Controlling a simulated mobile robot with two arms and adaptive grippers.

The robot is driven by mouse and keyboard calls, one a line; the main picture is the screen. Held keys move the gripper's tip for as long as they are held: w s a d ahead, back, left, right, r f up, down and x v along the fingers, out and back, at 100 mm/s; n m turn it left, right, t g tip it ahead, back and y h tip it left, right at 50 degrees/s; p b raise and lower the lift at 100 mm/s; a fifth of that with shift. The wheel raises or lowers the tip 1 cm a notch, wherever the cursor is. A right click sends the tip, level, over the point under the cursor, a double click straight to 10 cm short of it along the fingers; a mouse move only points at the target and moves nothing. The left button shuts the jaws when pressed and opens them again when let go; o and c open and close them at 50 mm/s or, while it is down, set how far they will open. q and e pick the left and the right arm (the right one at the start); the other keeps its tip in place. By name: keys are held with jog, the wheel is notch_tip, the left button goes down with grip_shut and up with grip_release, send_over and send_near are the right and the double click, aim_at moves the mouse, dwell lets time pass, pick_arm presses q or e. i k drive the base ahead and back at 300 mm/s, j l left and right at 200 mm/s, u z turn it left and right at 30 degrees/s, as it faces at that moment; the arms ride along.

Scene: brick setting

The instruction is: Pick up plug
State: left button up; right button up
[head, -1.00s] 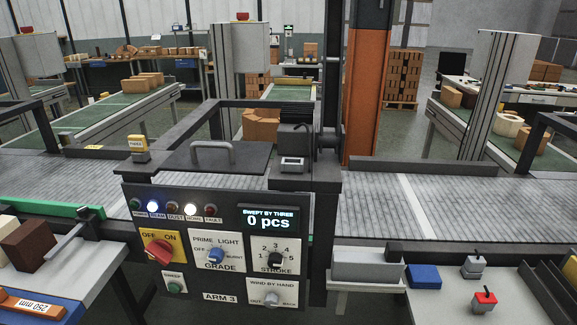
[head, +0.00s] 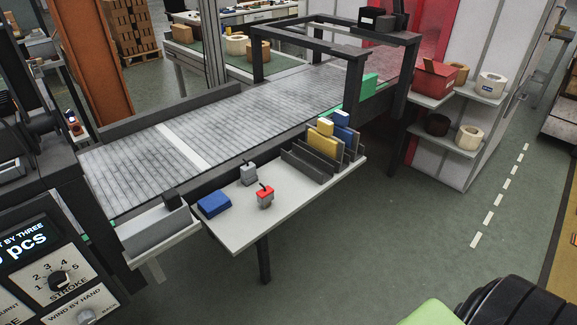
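Two small plug-like pieces stand on a light side table (head: 240,235). One is a grey piece with a red top and a dark stem (head: 264,197), near the table's front edge. The other is an all-grey piece with a dark stem (head: 249,174), just behind it. I cannot tell from the picture which one is the plug. Both stand apart from the blue block (head: 213,204) to their left.
A dark slotted rack (head: 308,165) holding yellow and blue pieces stands at the table's right end. The roller conveyor (head: 200,130) runs behind. A grey bin (head: 155,232) and control panel (head: 50,265) are at left.

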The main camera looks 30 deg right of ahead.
aim_at(248, 171)
jog(key=z, duration=0.75)
